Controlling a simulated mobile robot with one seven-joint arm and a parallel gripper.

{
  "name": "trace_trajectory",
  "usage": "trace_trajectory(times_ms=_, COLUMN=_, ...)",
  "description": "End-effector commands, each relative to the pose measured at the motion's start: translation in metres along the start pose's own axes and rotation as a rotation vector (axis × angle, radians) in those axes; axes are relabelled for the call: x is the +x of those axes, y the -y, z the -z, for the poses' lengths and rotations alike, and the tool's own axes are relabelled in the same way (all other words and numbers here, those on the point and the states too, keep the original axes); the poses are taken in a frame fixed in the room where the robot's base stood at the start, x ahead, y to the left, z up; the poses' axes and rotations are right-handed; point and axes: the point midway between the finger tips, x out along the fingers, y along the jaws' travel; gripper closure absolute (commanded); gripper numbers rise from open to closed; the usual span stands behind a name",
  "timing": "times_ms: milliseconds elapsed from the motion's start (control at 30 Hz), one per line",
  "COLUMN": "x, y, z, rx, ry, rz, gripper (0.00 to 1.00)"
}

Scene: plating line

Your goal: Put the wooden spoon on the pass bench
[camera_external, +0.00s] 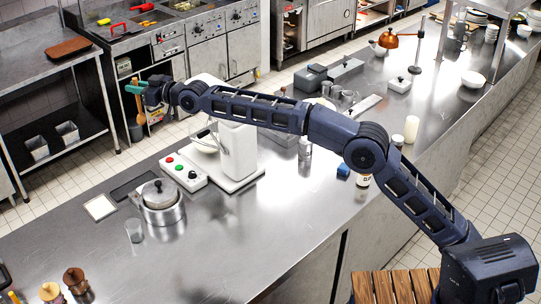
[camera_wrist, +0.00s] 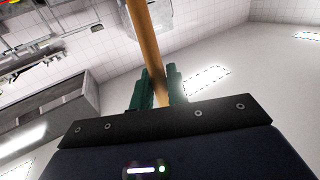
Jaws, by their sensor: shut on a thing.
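The wooden spoon shows in the wrist view as a long tan wooden handle (camera_wrist: 146,40), running from between the green fingers up past the top edge. Its far end is out of that view. My gripper (camera_wrist: 158,88) is shut on the handle. In the external view my gripper (camera_external: 136,88) is at the upper left, held in the air past the far edge of the long steel bench (camera_external: 85,255). A thin brown strip of the spoon (camera_external: 139,103) shows below the fingers there. The frames do not label which bench is the pass bench.
A lidded pot (camera_external: 160,205), a glass (camera_external: 134,231), a button box (camera_external: 184,172) and a white mixer (camera_external: 237,150) stand on the long bench. The bench's front left is mostly clear. A steel side table (camera_external: 30,75) with a brown board (camera_external: 69,48) stands at the left.

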Motion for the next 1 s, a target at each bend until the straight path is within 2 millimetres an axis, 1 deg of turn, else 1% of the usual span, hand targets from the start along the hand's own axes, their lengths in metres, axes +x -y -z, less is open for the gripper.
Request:
trace_trajectory(times_ms=33, x=-0.008, y=-0.024, z=0.006, rx=0.000, ry=-0.001, rz=-0.022, gripper=1.00)
trace_trajectory(times_ms=100, x=-0.018, y=-0.053, z=0.010, rx=0.001, ry=-0.001, rz=-0.050, gripper=1.00)
trace_trajectory(times_ms=267, x=-0.046, y=-0.117, z=0.017, rx=0.002, ry=-0.001, rz=-0.112, gripper=1.00)
trace_trajectory(times_ms=300, x=-0.054, y=-0.134, z=0.019, rx=0.002, ry=-0.002, rz=-0.128, gripper=1.00)
trace_trajectory(times_ms=367, x=-0.066, y=-0.156, z=0.022, rx=0.002, ry=-0.002, rz=-0.152, gripper=1.00)
trace_trajectory(times_ms=400, x=-0.075, y=-0.172, z=0.023, rx=0.002, ry=-0.002, rz=-0.168, gripper=1.00)
trace_trajectory(times_ms=567, x=-0.113, y=-0.231, z=0.030, rx=0.004, ry=-0.003, rz=-0.234, gripper=1.00)
trace_trajectory(times_ms=600, x=-0.123, y=-0.245, z=0.030, rx=0.005, ry=-0.003, rz=-0.251, gripper=1.00)
trace_trajectory(times_ms=767, x=-0.168, y=-0.300, z=0.034, rx=0.004, ry=-0.003, rz=-0.319, gripper=1.00)
trace_trajectory(times_ms=867, x=-0.198, y=-0.331, z=0.036, rx=0.005, ry=-0.004, rz=-0.362, gripper=1.00)
trace_trajectory(times_ms=900, x=-0.211, y=-0.344, z=0.037, rx=0.005, ry=-0.004, rz=-0.380, gripper=1.00)
trace_trajectory(times_ms=967, x=-0.230, y=-0.361, z=0.037, rx=0.005, ry=-0.005, rz=-0.406, gripper=1.00)
trace_trajectory(times_ms=1000, x=-0.243, y=-0.373, z=0.037, rx=0.005, ry=-0.005, rz=-0.424, gripper=1.00)
